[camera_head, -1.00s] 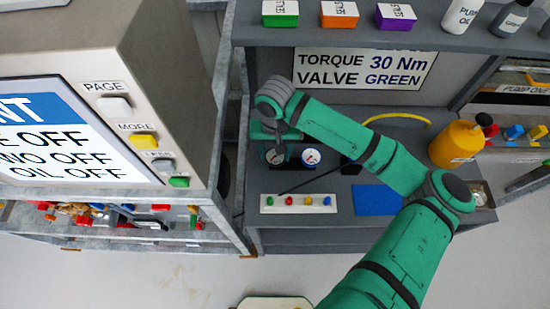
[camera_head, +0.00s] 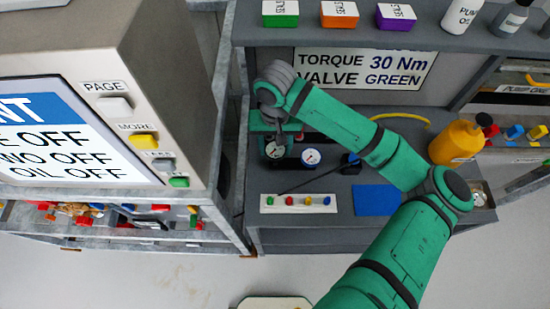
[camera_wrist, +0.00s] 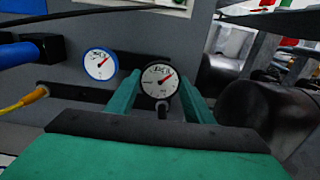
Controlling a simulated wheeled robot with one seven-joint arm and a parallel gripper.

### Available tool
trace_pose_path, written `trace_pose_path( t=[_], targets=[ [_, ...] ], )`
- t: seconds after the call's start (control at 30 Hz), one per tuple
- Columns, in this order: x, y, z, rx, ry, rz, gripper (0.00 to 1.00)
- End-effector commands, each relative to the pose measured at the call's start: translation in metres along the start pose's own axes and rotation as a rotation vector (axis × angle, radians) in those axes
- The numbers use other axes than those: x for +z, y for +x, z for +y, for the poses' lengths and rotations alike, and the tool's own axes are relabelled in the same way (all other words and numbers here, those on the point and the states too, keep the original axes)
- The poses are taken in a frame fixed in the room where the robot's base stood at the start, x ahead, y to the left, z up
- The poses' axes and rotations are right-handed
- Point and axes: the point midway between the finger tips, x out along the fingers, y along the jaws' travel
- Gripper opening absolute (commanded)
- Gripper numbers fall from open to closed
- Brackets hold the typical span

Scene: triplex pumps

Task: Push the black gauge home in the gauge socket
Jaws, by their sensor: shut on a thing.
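The black gauge (camera_head: 274,148) has a white dial and a dark rim. In the wrist view the black gauge (camera_wrist: 160,82) stands between the two green fingers of my gripper (camera_wrist: 162,92), dial towards the camera. My gripper (camera_head: 276,134) is shut on it. A short stem (camera_wrist: 161,104) shows under the dial, but its lower end is hidden by my gripper's body. I cannot make out the gauge socket or tell whether the stem sits in it.
A blue-rimmed gauge (camera_head: 311,157) stands just right of the black one, and left of it in the wrist view (camera_wrist: 100,63). A white strip with coloured knobs (camera_head: 298,203) and a blue mat (camera_head: 376,199) lie nearer the front. A yellow bottle (camera_head: 457,143) stands right.

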Motion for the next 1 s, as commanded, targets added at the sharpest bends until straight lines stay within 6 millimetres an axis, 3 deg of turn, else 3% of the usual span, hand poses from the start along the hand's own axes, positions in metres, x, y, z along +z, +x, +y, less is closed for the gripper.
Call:
trace_pose_path(
  t=[0.43,1.0],
  targets=[
    [0.0,-0.018,0.0,0.0,-0.001,0.0,0.12],
    [0.0,-0.02,-0.001,0.0,-0.002,0.0,0.12]
  ],
)
